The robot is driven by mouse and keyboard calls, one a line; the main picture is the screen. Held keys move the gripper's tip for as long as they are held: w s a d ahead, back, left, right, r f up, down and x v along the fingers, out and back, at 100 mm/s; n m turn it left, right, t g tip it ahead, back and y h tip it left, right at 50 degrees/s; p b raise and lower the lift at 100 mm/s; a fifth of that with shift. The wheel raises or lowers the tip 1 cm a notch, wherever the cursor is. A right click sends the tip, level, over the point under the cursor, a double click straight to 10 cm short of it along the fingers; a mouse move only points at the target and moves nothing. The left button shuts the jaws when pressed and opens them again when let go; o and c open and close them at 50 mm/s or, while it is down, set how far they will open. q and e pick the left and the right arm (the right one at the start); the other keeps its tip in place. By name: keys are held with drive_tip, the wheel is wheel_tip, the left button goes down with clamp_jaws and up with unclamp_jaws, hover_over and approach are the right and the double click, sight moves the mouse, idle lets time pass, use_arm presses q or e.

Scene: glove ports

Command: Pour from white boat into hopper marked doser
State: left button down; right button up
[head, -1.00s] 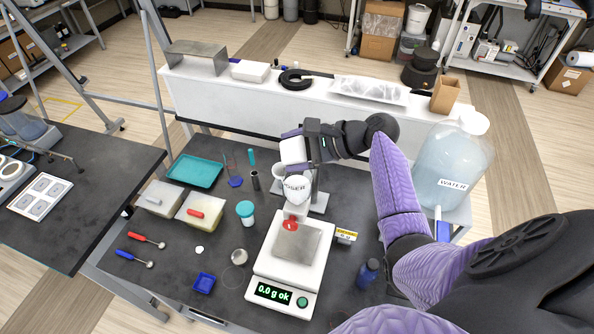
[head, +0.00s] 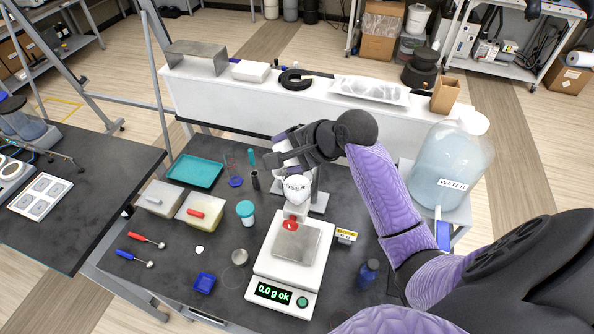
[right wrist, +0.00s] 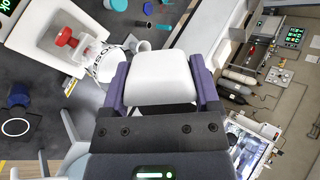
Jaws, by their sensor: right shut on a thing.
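The hopper marked doser (head: 297,187) is a white cup on a stand above the balance, its red knob (head: 290,225) below it. It also shows in the right wrist view (right wrist: 107,66), left of my fingers. My right gripper (head: 283,153) is just behind and above the hopper in the head view. In the right wrist view my right gripper (right wrist: 160,82) is shut on the white boat (right wrist: 162,76), one finger on each side. In the head view the boat is mostly hidden by the gripper. My left gripper is not in view.
The white balance (head: 266,268) reads 0.0 g ok. A teal tray (head: 195,171), two tubs, a teal-lidded jar (head: 246,211) and spoons lie to the left. A blue bottle (head: 369,272) and a large water jug (head: 452,165) are to the right. A white ledge (head: 250,100) runs behind.

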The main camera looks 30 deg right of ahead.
drive_tip(key=n+h, duration=0.1)
drive_tip(key=h, duration=0.1)
drive_tip(key=a+n+h, duration=0.1)
drive_tip(key=shift+a+f+h, duration=0.15)
drive_tip(key=shift+h, duration=0.25)
drive_tip(key=h, duration=0.1)
drive_tip(key=n+t+h, duration=0.1)
drive_tip(key=n+h, duration=0.1)
drive_tip(key=shift+s+a+f+h, duration=0.15)
drive_tip(key=shift+a+f+h, duration=0.15)
drive_tip(key=shift+a, duration=0.1)
